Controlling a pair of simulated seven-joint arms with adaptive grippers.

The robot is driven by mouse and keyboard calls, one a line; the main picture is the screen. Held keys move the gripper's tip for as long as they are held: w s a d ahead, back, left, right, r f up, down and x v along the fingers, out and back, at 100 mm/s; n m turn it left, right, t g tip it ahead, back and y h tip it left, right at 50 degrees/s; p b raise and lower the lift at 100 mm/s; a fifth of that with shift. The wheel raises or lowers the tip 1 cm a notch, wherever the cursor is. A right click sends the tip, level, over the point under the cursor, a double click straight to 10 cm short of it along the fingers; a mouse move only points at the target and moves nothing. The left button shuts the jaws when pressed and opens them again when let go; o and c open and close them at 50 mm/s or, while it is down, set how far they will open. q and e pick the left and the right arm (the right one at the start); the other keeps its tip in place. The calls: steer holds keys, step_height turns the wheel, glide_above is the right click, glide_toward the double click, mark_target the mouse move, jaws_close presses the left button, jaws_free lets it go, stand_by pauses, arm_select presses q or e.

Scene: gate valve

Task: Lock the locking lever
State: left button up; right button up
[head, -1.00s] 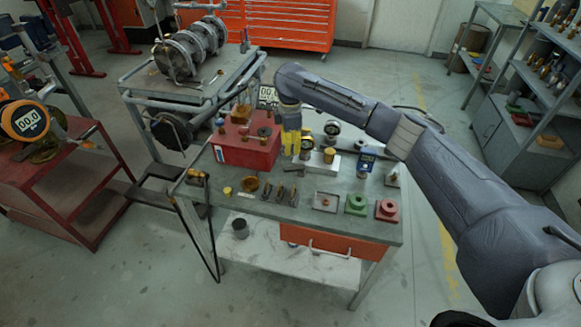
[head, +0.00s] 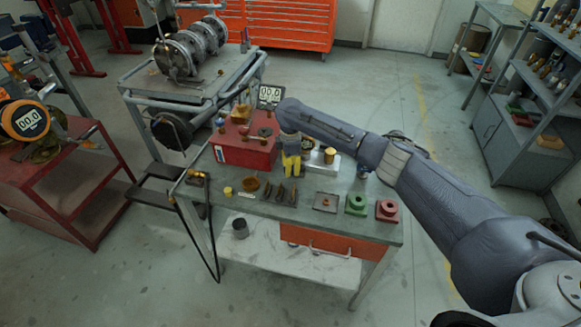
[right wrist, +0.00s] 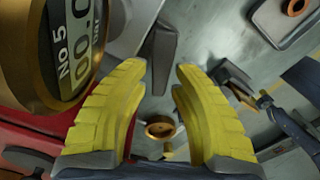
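My right gripper (head: 291,172) reaches down over the workbench, beside the red box (head: 243,150). Its yellow fingers are apart in the right wrist view (right wrist: 160,70), with nothing clamped between them. A dark grey upright bar (right wrist: 164,58), which may be the locking lever, shows beyond and between the fingertips. I cannot tell whether they touch it. In the head view the gripper hides that spot. A pale block with a brass cylinder (head: 330,155) stands just right of the gripper. My left gripper is not in view.
A brass-rimmed gauge (right wrist: 70,45) is close to the left finger. Several dark tools (head: 280,195), a grey tray (head: 325,202), a green part (head: 355,203) and a red part (head: 387,209) lie along the bench front. A digital display (head: 270,95) stands behind the red box.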

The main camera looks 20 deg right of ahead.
steer(key=shift+o, duration=0.3)
jaws_close()
steer(key=shift+w+m, duration=0.25)
steer(key=shift+m, duration=0.35)
steer(key=shift+c, duration=0.3)
jaws_free()
steer(key=shift+r, duration=0.15)
